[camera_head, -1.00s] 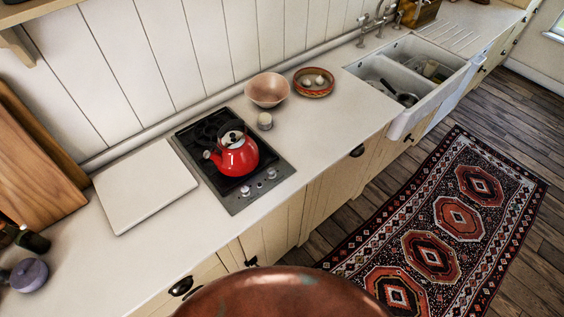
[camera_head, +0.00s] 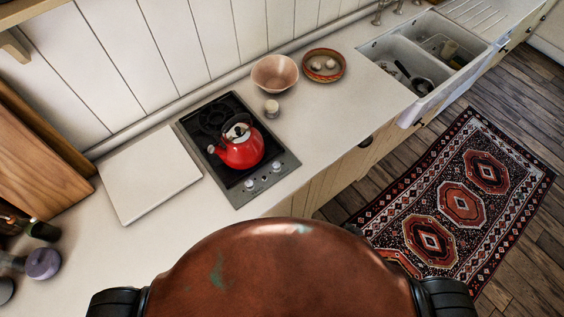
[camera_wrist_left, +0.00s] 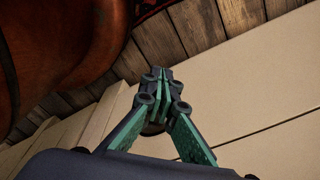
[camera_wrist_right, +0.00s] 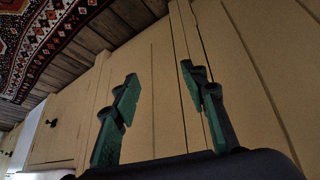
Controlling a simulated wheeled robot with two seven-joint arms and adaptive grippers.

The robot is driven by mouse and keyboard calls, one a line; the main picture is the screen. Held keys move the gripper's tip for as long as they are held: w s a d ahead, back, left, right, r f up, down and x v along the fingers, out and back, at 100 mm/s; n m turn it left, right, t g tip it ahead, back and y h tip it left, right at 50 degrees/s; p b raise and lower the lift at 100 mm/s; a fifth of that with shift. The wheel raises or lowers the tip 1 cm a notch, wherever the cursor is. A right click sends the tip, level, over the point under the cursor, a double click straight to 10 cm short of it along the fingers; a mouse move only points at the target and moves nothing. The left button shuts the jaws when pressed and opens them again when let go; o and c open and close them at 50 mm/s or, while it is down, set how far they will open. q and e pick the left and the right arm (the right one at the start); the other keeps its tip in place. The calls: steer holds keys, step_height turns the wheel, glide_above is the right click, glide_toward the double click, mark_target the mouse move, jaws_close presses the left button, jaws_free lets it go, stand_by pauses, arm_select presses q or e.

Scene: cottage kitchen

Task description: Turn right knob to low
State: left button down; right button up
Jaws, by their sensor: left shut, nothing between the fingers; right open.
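The right knob (camera_head: 277,166) and the left knob (camera_head: 250,185) sit on the front strip of the dark hob (camera_head: 235,200) in the head view. Both knobs are small and pale, and their settings are too small to read. A red kettle (camera_head: 238,152) stands on the hob behind them. My left gripper (camera_wrist_left: 163,78) is shut and empty before the cream cabinet fronts in the left wrist view. My right gripper (camera_wrist_right: 160,75) is open and empty before cabinet fronts in the right wrist view. Neither gripper's fingers show in the head view; both are away from the knobs.
A white board (camera_head: 150,178) lies left of the hob. A small jar (camera_head: 271,108), a pink bowl (camera_head: 275,72) and a patterned bowl (camera_head: 323,65) stand behind and right of it. The counter (camera_head: 345,115) right of the hob is clear. A patterned rug (camera_head: 462,205) covers the floor.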

steer(key=w+a+r+t+y+p, duration=0.1)
steer(key=w+a+r, duration=0.25)
steer(key=r, duration=0.75)
steer(key=w+a+r+n+t+y+p, duration=0.1)
steer(key=w+a+r+t+p, duration=0.3)
steer(key=r, duration=0.8)
steer(key=w+a+r+g+y+b, duration=0.15)
steer(key=a+r, duration=0.35)
steer(key=r, duration=0.6)
steer(key=n+t+y+p, duration=0.1)
steer(key=n+y, duration=0.2)
steer(key=y, duration=0.1)
glide_toward(277, 166)
steer(key=shift+w+a+f, duration=0.25)
steer(key=shift+w+f, duration=0.05)
steer(key=shift+w, duration=0.3)
steer(key=shift+w+a+f, duration=0.1)
steer(key=shift+w+a, duration=0.1)
steer(key=shift+a, duration=0.1)
steer(key=x, duration=0.6)
steer(key=shift+w+a+f, duration=0.2)
steer(key=shift+w+a, duration=0.1)
steer(key=shift+w, duration=0.1)
arm_select(q)
step_height(277, 166, up, 6)
steer(key=w, duration=0.1)
steer(key=shift+w+d, duration=0.15)
steer(key=shift+w, duration=0.15)
